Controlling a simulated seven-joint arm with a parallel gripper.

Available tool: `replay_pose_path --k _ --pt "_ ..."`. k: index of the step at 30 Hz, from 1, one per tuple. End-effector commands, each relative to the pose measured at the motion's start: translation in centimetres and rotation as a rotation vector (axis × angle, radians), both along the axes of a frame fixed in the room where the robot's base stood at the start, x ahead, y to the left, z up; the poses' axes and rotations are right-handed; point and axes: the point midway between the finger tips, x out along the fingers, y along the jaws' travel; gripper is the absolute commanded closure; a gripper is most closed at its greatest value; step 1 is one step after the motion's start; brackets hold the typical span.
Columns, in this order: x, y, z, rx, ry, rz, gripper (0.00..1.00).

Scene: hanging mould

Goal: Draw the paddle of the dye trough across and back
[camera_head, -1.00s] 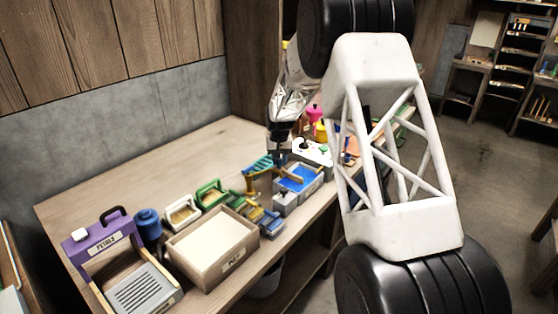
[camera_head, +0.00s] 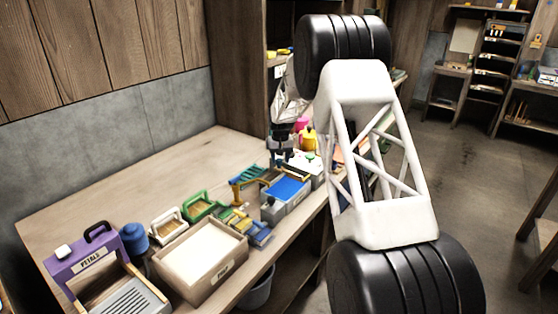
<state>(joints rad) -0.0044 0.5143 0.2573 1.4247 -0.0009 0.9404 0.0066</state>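The dye trough (camera_head: 287,209) is a grey box filled with blue dye, near the front edge of the bench. A tan bar that looks like its paddle (camera_head: 297,176) lies along the far end of the blue surface. My gripper (camera_head: 283,161) points down just beyond the far end of the trough, close to the bar. Its fingertips are small and partly hidden, so I cannot tell whether they are around the bar, touching it or apart from it.
A tray of white sheet (camera_head: 203,254), green and white frames (camera_head: 199,207), a blue jar (camera_head: 134,239) and a purple petals stand (camera_head: 84,260) stand left of the trough. Pink and yellow bottles (camera_head: 307,138) stand behind it. The back left of the bench (camera_head: 135,176) is clear.

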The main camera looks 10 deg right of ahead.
Motion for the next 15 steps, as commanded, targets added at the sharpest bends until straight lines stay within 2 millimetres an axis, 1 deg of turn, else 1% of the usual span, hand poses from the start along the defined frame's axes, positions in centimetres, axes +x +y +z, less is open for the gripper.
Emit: replay_pose_path --k 10,15 --pt "-0.13 0.18 -0.06 0.000 0.004 0.001 0.45" --pt "-0.12 0.20 0.66 0.001 0.004 0.002 0.45"
